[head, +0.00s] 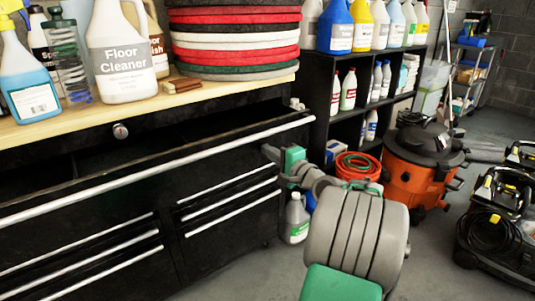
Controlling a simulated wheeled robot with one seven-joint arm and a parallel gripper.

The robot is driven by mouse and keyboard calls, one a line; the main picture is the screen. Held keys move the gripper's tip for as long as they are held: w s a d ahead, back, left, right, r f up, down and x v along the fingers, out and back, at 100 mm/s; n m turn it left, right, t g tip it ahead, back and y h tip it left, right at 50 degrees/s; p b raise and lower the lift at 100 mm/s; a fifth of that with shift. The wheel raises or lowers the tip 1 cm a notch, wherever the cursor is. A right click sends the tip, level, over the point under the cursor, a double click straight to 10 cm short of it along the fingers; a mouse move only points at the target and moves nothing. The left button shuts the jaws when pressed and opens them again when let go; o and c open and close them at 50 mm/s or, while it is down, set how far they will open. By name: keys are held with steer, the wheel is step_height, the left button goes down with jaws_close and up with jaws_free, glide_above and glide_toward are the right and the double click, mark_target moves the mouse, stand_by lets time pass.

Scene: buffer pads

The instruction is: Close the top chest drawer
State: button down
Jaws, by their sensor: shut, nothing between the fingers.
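The black chest (95,236) stands at the left under a light wooden top. Its top drawer (215,148) is pulled out. A long silver strip runs along the drawer's front edge, and the dark opening shows between that edge and the wooden top. My arm reaches from the bottom centre toward the chest's right part. My gripper (270,153) is small in view, shut and empty, below the right end of the drawer's front edge. Whether it touches the chest is unclear.
Pads (235,45), a Floor Cleaner jug (120,55) and a spray bottle (28,80) stand on the chest top. A black shelf (318,85) with bottles is behind. An orange vacuum (412,175) and black machines (497,240) stand right. Some floor is clear lower right.

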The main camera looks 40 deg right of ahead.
steer(key=shift+s+d, duration=0.1)
steer(key=shift+d, duration=0.05)
steer(key=w+p, duration=0.6)
steer(key=w, duration=1)
steer(key=shift+r, duration=0.3)
steer(key=shift+r, duration=0.15)
steer(key=shift+s, duration=0.1)
